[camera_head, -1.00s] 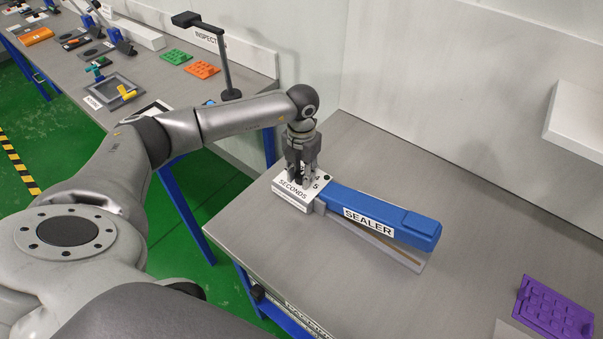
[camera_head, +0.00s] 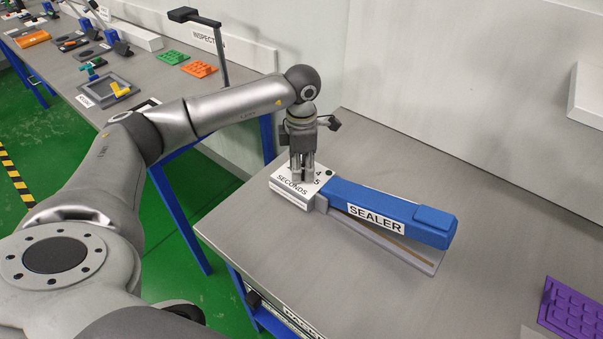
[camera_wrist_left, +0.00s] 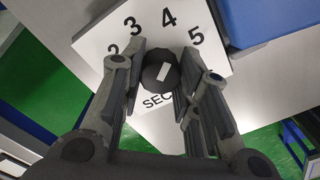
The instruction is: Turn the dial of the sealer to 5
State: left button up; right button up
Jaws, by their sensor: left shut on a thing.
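The sealer (camera_head: 385,212) lies on the table, with a blue arm and a white dial plate (camera_head: 290,187) marked SECONDS at its left end. In the left wrist view the plate (camera_wrist_left: 98,42) shows the numbers 2 to 5 around a round black dial (camera_wrist_left: 158,74). The dial's white mark tilts up and right, toward the side of 4 and 5; I cannot tell its exact setting. My left gripper (camera_head: 302,177) points straight down over the plate, shut on the dial with a finger on each side. In the head view the gripper hides the dial.
A purple tray (camera_head: 572,312) lies at the table's right front. A white box (camera_head: 588,95) is on the wall at right. Another bench with green (camera_head: 173,57) and orange (camera_head: 200,69) pieces and a dark lamp-like stand (camera_head: 222,50) is behind my left arm.

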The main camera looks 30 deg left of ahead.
aim_at(302, 169)
pick_arm(q)
jog(key=m+b, duration=0.2)
jog(key=m, duration=0.1)
jog(key=shift+w, duration=0.1)
jog(key=shift+m+b, duration=0.4)
jog(key=shift+m, duration=0.6)
jog(key=shift+r, duration=0.1)
jog(key=o, duration=1)
jog(key=shift+o, duration=0.2)
notch_tip(302, 169, up, 12)
